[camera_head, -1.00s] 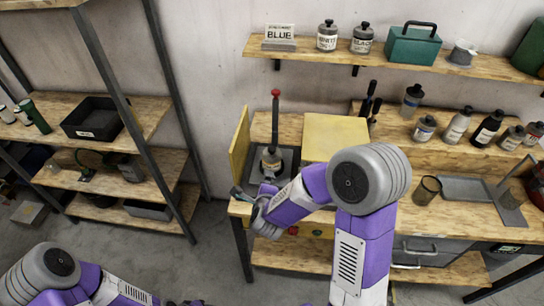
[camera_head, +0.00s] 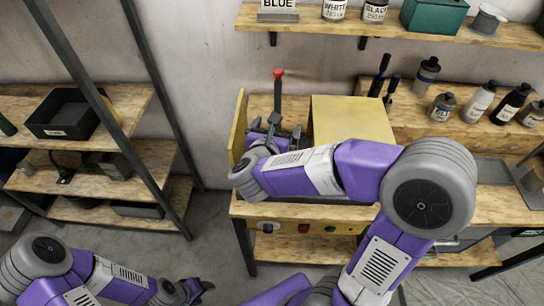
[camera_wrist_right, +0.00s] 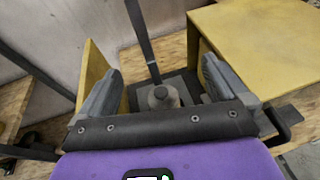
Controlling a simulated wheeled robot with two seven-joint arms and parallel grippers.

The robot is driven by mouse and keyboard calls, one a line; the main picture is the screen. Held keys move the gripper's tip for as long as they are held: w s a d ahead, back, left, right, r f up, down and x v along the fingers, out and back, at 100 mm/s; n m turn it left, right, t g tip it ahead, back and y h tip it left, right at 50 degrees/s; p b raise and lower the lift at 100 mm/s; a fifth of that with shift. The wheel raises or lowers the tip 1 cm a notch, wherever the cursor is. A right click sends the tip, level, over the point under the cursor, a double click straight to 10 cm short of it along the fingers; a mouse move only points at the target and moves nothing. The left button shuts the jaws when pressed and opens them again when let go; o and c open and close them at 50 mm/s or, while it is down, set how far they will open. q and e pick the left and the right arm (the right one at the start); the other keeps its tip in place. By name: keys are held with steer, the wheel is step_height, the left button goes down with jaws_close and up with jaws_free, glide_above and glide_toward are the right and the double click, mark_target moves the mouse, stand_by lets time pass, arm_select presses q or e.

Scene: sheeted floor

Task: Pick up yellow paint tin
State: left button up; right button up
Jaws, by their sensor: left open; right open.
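A small grey-capped tin (camera_wrist_right: 163,97) stands on a dark plate inside the yellow-sided press in the right wrist view; its label colour cannot be told. My right gripper (camera_wrist_right: 165,85) is open, with one finger on each side of the tin and a little short of it. In the head view the right gripper (camera_head: 272,130) is over the press and hides the tin. My left gripper (camera_head: 195,289) is open and empty, low over the floor, far from the bench.
The press has a yellow side panel (camera_head: 238,125), a yellow box (camera_head: 350,118) and an upright red-knobbed lever (camera_head: 278,90). Bottles (camera_head: 480,102) stand on the bench at right. A shelf (camera_head: 390,30) above holds tins and a green toolbox (camera_head: 434,16). A rack (camera_head: 100,140) stands left.

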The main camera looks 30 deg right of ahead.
steer(key=f+b, duration=0.3)
steer(key=f, duration=0.1)
steer(key=w+f+b, duration=0.1)
steer(key=f+b, duration=0.2)
steer(key=f, duration=0.1)
steer(key=f+b, duration=0.4)
steer(key=shift+w, duration=0.25)
steer(key=shift+w+f, duration=0.1)
steer(key=shift+f, duration=0.05)
steer(key=x, duration=0.7)
steer(key=shift+w+a+b, duration=0.1)
steer(key=shift+w+b, duration=0.2)
steer(key=shift+b, duration=0.1)
arm_select(q)
step_height(320, 180, down, 13)
steer(key=w, duration=0.1)
steer(key=shift+r, duration=0.15)
arm_select(e)
steer(key=c, duration=1.2)
